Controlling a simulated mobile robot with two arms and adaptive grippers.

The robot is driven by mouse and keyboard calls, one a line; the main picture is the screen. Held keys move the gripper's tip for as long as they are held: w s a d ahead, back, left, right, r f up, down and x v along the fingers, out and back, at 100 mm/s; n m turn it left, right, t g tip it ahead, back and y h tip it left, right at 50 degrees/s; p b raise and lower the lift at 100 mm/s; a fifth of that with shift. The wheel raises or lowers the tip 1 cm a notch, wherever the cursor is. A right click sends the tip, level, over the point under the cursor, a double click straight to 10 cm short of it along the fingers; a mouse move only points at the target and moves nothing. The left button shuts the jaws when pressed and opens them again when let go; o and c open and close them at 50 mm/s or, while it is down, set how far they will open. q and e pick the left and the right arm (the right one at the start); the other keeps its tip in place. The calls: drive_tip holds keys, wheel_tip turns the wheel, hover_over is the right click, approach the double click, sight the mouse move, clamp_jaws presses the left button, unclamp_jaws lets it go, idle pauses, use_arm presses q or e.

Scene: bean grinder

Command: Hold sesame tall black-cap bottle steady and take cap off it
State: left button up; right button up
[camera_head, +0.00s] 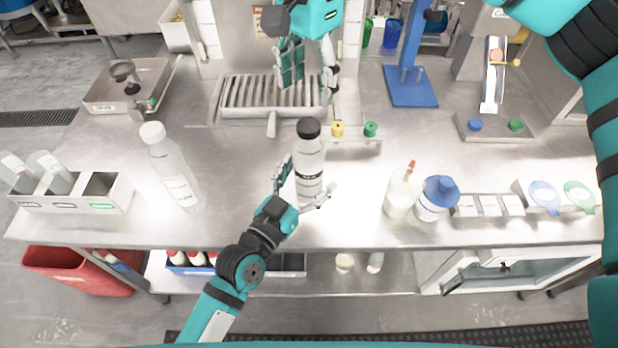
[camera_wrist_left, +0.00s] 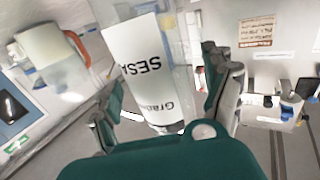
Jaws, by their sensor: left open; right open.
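The sesame bottle, a tall clear bottle with a white label (camera_head: 309,165), stands upright on the steel table in the middle of the head view. Its black cap (camera_head: 308,128) is on top. My left gripper (camera_head: 302,188) is open, with one finger on each side of the bottle's lower body. In the left wrist view the bottle (camera_wrist_left: 145,70) with the letters "SESA" stands between the fingers; I cannot tell whether they touch it. My right gripper (camera_head: 309,72) is open and empty, behind the bottle with its fingers pointing down, apart from the cap.
A white-capped bottle (camera_head: 172,168) stands at the left. A slotted grey tray (camera_head: 250,96) lies farther back. A white bottle (camera_head: 401,194) and a blue-lidded jar (camera_head: 436,199) stand at the right.

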use_arm(q)
drive_tip(key=shift+w+d, duration=0.2)
drive_tip(key=shift+w, duration=0.1)
drive_tip(key=shift+s, duration=0.1)
drive_tip(key=shift+c, duration=0.3)
